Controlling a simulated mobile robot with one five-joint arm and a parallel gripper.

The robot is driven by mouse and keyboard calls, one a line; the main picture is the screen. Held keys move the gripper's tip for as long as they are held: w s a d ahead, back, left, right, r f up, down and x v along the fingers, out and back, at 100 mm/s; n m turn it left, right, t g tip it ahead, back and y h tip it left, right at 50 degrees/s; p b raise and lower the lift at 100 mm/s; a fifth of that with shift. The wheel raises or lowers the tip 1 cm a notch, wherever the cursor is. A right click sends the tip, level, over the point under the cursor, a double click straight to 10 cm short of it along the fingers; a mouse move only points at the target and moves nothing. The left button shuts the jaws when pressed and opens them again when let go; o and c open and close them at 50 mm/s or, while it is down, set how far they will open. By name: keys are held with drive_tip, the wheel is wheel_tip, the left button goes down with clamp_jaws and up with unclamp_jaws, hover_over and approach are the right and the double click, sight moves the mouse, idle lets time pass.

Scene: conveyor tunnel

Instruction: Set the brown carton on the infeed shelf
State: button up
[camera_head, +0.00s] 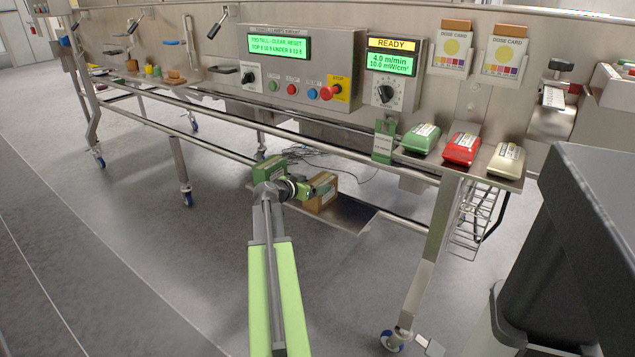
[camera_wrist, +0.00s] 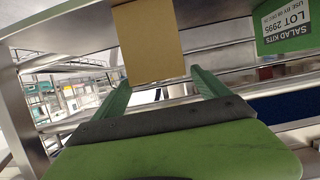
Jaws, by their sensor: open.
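I cannot tell for certain which surface is the infeed shelf.
Steel rails and legs surround the low plate. A ledge with green, red (camera_head: 461,149) and cream packs is at right. A dark bin (camera_head: 600,200) stands front right.

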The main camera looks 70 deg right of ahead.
drive_tip(key=p+v, duration=0.1)
drive_tip(key=v, duration=0.6)
drive_tip(key=shift+p, duration=0.35)
drive_tip(key=w+a+f+n+t+y, duration=0.1)
drive_tip(key=w+a+f+n+y, duration=0.2)
drive_tip(key=w+a, duration=0.65)
drive_tip(key=w+a+f+n+t+y, duration=0.15)
drive_tip(key=w+a+f+n, duration=0.35)
drive_tip(key=a, duration=0.7)
drive_tip(key=w+a+f+n+t+y, duration=0.2)
drive_tip(key=w+a+f, duration=0.1)
drive_tip(key=w+a, duration=0.6)
drive_tip(key=a+f+n+y, duration=0.2)
drive_tip(key=a+n, duration=0.3)
drive_tip(key=a, duration=1.4)
drive_tip(key=a+f+n+y, duration=0.2)
drive_tip(key=a+n+y, duration=0.3)
drive_tip(key=a, duration=1.5)
drive_tip(key=shift+a+f+n+g, duration=0.3)
drive_tip(key=shift+f+n+g, duration=0.05)
drive_tip(key=shift+n+g, duration=0.15)
